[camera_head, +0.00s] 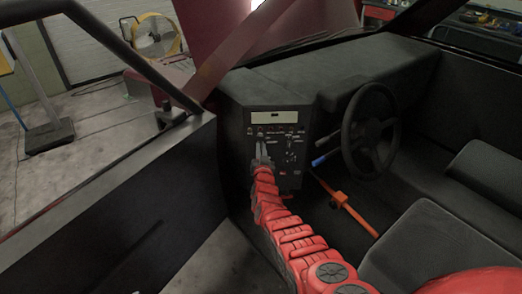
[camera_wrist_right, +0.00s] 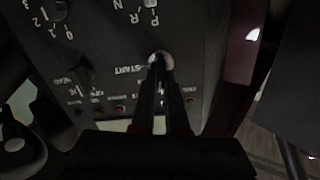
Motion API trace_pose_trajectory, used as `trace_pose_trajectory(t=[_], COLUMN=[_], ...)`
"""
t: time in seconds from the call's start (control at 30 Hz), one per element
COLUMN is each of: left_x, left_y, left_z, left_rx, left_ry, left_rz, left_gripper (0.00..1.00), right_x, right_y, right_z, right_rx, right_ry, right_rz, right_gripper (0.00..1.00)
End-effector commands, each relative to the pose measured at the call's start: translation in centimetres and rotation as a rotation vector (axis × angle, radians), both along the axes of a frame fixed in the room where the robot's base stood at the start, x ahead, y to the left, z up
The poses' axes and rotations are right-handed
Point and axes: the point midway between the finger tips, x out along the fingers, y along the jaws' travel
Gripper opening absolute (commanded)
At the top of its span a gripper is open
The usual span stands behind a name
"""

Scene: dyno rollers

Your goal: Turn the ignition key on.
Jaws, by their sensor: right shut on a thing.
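The black dash panel (camera_head: 290,178) stands on the centre console, with small knobs, lights and switches on its face. My right gripper (camera_head: 261,157), at the end of the red arm, reaches the panel's left part. In the right wrist view the panel is upside down. There my right gripper (camera_wrist_right: 162,64) is shut with its fingertips on the small ignition key (camera_wrist_right: 155,57) beside the START label. The key is mostly hidden between the fingers, so its turn angle cannot be told. My left gripper is not in view.
A steering wheel (camera_head: 370,132) stands right of the panel, with a blue-tipped lever (camera_head: 320,161) and an orange bar (camera_head: 352,212) below it. Dark seats (camera_head: 425,245) fill the lower right. In the right wrist view, other knobs (camera_wrist_right: 79,71) sit close left of the fingers.

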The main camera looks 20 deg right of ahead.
Motion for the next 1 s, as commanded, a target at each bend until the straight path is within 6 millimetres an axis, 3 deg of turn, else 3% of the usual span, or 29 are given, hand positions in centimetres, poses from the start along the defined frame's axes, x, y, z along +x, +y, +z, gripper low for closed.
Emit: trace_pose_trajectory(t=[0.6,1.0], left_x=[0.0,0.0], left_y=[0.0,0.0], left_z=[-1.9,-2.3], left_rx=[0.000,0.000], left_ry=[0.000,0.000], left_rz=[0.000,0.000], left_gripper=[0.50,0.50], right_x=[-0.1,-0.1], right_y=[-0.4,-0.4], right_z=[-0.4,-0.3], right_rx=[0.421,0.531], right_ry=[-0.113,-0.142], right_rz=[-0.001,-0.001], right_gripper=[0.00,0.00])
